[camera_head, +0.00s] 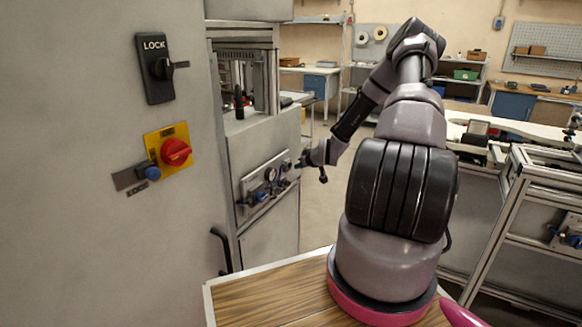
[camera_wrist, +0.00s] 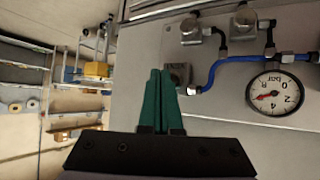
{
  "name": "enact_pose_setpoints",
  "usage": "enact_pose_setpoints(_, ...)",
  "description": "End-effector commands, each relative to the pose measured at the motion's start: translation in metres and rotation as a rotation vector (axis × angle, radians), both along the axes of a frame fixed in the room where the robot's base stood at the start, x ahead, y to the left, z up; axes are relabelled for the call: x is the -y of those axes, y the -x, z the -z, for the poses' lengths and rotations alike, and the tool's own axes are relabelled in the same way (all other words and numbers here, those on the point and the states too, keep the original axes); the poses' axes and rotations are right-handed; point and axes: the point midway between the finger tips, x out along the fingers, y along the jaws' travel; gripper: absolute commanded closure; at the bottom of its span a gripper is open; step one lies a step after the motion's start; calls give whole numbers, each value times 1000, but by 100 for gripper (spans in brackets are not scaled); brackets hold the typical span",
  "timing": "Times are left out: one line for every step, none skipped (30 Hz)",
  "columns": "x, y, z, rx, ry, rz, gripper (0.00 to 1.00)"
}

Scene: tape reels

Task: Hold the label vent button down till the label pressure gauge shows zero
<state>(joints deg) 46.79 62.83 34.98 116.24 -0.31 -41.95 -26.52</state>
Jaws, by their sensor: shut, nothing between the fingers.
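The pneumatic panel (camera_head: 262,186) with its fittings is on the grey machine front in the head view. A round white gauge (camera_wrist: 274,92) marked "bar" is at the right of the wrist view, appearing upside down. Its red needle points left and slightly down in the picture, away from the 0 mark at upper right. My gripper (camera_wrist: 159,72) has its green fingers shut and empty. Their tips are by a small grey square fitting (camera_wrist: 181,73), perhaps the vent button; its label is not legible. I cannot tell if they touch. The head view shows my gripper (camera_head: 301,165) at the panel's right end.
Blue hoses (camera_wrist: 212,67) and metal valve fittings (camera_wrist: 243,22) lie close to the fingers. A LOCK switch (camera_head: 155,68) and a red rotary switch (camera_head: 175,152) are on the nearer cabinet. A wooden tabletop (camera_head: 260,297) is below. The floor right of the panel looks open.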

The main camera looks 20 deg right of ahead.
Motion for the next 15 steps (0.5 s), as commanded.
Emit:
enact_pose_setpoints(0, 0, 0, 0, 0, 0, 100)
enact_pose_setpoints(0, 0, 0, 0, 0, 0, 100)
enact_pose_setpoints(0, 0, 0, 0, 0, 0, 100)
enact_pose_setpoints(0, 0, 0, 0, 0, 0, 100)
enact_pose_setpoints(0, 0, 0, 0, 0, 0, 100)
enact_pose_setpoints(0, 0, 0, 0, 0, 0, 100)
enact_pose_setpoints(0, 0, 0, 0, 0, 0, 100)
enact_pose_setpoints(0, 0, 0, 0, 0, 0, 100)
enact_pose_setpoints(0, 0, 0, 0, 0, 0, 100)
enact_pose_setpoints(-1, -1, 0, 0, 1, -1, 100)
enact_pose_setpoints(-1, -1, 0, 0, 1, -1, 100)
enact_pose_setpoints(-2, -2, 0, 0, 1, -1, 100)
enact_pose_setpoints(-3, -3, 0, 0, 1, -2, 100)
enact_pose_setpoints(-3, -4, 0, 1, 1, -2, 100)
enact_pose_setpoints(-4, -5, -1, 1, 1, -1, 100)
